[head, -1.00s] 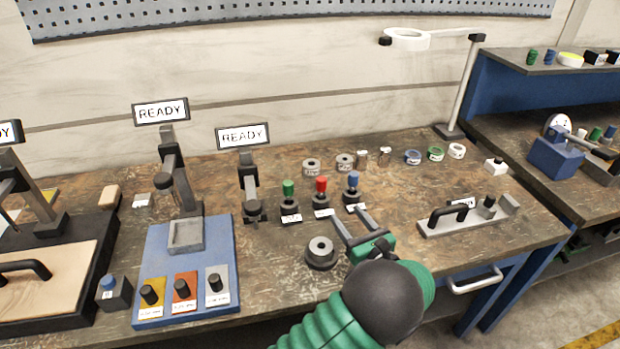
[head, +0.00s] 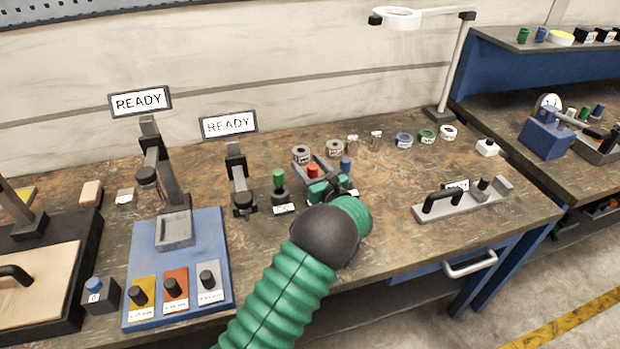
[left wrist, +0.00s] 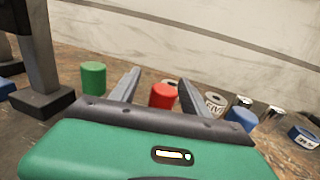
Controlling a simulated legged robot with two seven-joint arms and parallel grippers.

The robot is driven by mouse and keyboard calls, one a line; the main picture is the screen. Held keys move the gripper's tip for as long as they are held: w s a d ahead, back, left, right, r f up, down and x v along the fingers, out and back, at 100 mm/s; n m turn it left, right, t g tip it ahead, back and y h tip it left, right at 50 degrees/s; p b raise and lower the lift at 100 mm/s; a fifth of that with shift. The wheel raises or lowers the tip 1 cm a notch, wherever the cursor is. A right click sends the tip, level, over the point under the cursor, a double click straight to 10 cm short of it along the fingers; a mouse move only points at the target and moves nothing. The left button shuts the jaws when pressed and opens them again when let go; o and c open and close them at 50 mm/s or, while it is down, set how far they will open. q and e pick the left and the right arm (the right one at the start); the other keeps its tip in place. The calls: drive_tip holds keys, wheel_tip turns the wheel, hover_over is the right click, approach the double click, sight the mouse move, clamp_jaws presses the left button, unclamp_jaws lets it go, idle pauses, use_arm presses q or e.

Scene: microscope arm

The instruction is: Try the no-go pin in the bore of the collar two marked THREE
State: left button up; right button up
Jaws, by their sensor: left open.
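My left gripper (head: 309,162) is open, its fingers on either side of the red-topped pin (head: 313,171). In the left wrist view the red top (left wrist: 162,96) shows between the two fingers, with gaps beside it; contact cannot be told. A green-topped pin (head: 279,179) stands to the left in a dark holder, and a blue-topped pin (head: 346,163) to the right. Two grey collars stand behind: one at the left (head: 301,153) and one at the right (head: 335,149). The right one seems marked FIVE in the left wrist view (left wrist: 214,104); the left one's mark is unreadable. My right gripper is out of view.
Blue (head: 404,139), green (head: 427,136) and white (head: 448,132) rings lie at the back right. A handled fixture (head: 462,201) stands at the right. A gauge post (head: 239,183) with a READY sign stands close left of the pins. The bench between pins and fixture is clear.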

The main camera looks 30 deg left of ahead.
use_arm(q)
drive_tip(key=shift+w+a, duration=0.35)
drive_tip(key=shift+w, duration=0.05)
drive_tip(key=shift+w+d+r, duration=0.1)
drive_tip(key=shift+w+d, duration=0.05)
drive_tip(key=shift+w, duration=0.1)
drive_tip(key=shift+a, duration=0.45)
drive_tip(key=c, duration=0.9)
drive_tip(key=shift+c, duration=1.2)
drive_tip(key=shift+d, duration=0.25)
clamp_jaws()
